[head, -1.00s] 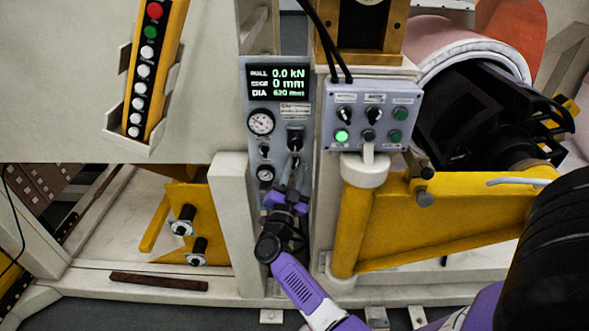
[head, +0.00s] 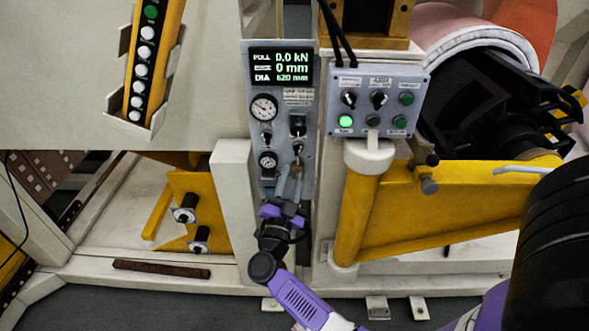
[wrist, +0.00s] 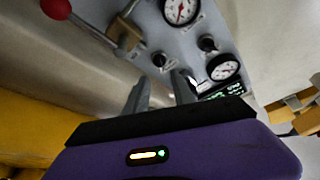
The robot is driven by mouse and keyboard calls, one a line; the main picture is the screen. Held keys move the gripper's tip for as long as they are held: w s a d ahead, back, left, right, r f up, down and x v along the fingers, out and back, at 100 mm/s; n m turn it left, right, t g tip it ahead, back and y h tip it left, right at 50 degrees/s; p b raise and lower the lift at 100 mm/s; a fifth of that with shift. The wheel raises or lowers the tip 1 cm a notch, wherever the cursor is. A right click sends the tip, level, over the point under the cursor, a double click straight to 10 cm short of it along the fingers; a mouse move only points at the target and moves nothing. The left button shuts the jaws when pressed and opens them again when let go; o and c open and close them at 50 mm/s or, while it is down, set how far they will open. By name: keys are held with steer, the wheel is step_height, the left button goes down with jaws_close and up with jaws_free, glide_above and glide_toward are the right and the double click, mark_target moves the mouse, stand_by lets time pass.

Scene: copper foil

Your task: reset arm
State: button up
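My gripper (head: 289,175) is in front of the lower part of the grey gauge panel (head: 282,123). In the wrist view its two grey fingers (wrist: 160,90) stand apart with a gap between them, and nothing is seen held. My purple arm reaches up to it from the bottom of the head view. A brass block (wrist: 125,32) and a lever with a red knob (wrist: 56,8) show at the upper left of the wrist view, outside the finger gap. Whether the fingertips touch the panel cannot be told.
A control box (head: 375,101) with a lit green button is right of the panel. A yellow arm (head: 445,205) lies below it. A white post (head: 233,200) stands close left of my gripper. A button strip (head: 143,70) is at upper left.

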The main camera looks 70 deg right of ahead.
steer(key=shift+a+f, duration=0.1)
steer(key=shift+a, duration=0.15)
stand_by(0.5)
steer(key=w+a+r+n+t, duration=0.2)
steer(key=w+r+t, duration=0.2)
steer(key=t, duration=0.1)
steer(key=s+a+r+n+t+y, duration=0.25)
steer(key=a+n+t+y, duration=0.7)
steer(key=a, duration=0.55)
steer(key=s+a+f+n+g+y, duration=0.1)
steer(key=s+a+n+y, duration=0.4)
steer(key=s+a, duration=0.4)
steer(key=s+a+f+n+g+y, duration=0.2)
steer(key=s+a+n+y, duration=0.4)
steer(key=s, duration=0.8)
steer(key=shift+a+f+y, duration=0.2)
steer(key=shift+a+y, duration=0.25)
steer(key=shift+a, duration=1.3)
steer(key=shift+g, duration=0.25)
